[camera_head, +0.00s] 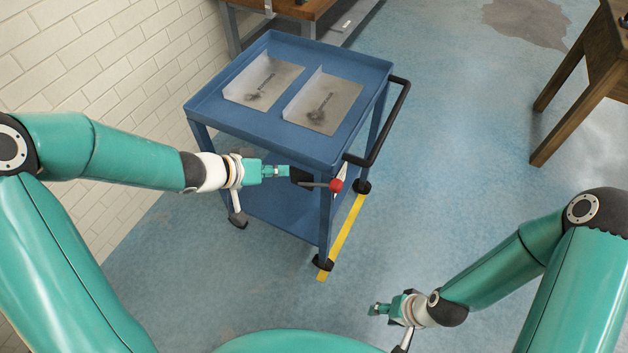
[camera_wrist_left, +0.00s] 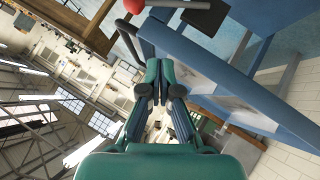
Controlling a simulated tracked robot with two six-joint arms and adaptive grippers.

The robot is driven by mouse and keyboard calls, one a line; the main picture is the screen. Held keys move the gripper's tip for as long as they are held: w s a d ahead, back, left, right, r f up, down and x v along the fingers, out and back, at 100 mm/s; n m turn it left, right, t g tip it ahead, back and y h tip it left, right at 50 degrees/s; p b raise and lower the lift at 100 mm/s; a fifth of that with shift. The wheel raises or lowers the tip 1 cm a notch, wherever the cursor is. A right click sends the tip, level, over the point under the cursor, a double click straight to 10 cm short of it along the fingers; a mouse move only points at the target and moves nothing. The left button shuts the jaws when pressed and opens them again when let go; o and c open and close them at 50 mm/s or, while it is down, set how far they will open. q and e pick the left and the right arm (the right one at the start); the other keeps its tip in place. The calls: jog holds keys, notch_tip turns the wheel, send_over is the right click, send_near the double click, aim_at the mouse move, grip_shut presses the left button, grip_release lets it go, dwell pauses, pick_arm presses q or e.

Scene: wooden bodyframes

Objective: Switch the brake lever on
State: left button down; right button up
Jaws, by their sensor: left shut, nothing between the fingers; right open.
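The brake lever (camera_head: 318,185) is a short grey rod with a red ball knob (camera_head: 336,185) on the near side of a blue cart (camera_head: 262,128). It sticks out to the right, roughly level, from a dark block (camera_head: 300,177). My left gripper (camera_head: 286,171) is shut and empty, just left of the block in the head view; I cannot tell whether it touches. In the left wrist view its closed fingers (camera_wrist_left: 160,68) lie below the red knob (camera_wrist_left: 134,5), apart from it in the picture. My right gripper (camera_head: 374,309) is open and empty, low over the floor, away from the cart.
Two grey metal plates (camera_head: 322,103) lie on the cart's top. A black push handle (camera_head: 390,125) juts from its right side. A yellow floor strip (camera_head: 342,238) runs by the wheels. A brick wall (camera_head: 90,60) stands left, a wooden table (camera_head: 597,62) right. Floor between is clear.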

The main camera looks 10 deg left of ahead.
pick_arm(q)
jog(key=b, duration=0.4)
send_over(319, 185)
jog(key=a, duration=0.3)
jog(key=f, duration=0.6)
jog(key=shift+s+d+f, duration=0.15)
jog(key=shift+d+f, duration=0.05)
jog(key=shift+f, duration=0.15)
jog(key=shift+s+d+f+b, duration=0.15)
jog(key=shift+d+f+b, duration=0.1)
jog(key=shift+f+b, duration=0.3)
jog(key=shift+s+d+f+b, duration=0.15)
jog(key=shift+d+f+b, duration=0.1)
jog(key=shift+f+b, duration=0.2)
jog(key=shift+s+d+f, duration=0.1)
jog(key=shift+d+f, duration=0.2)
jog(key=shift+f, duration=0.1)
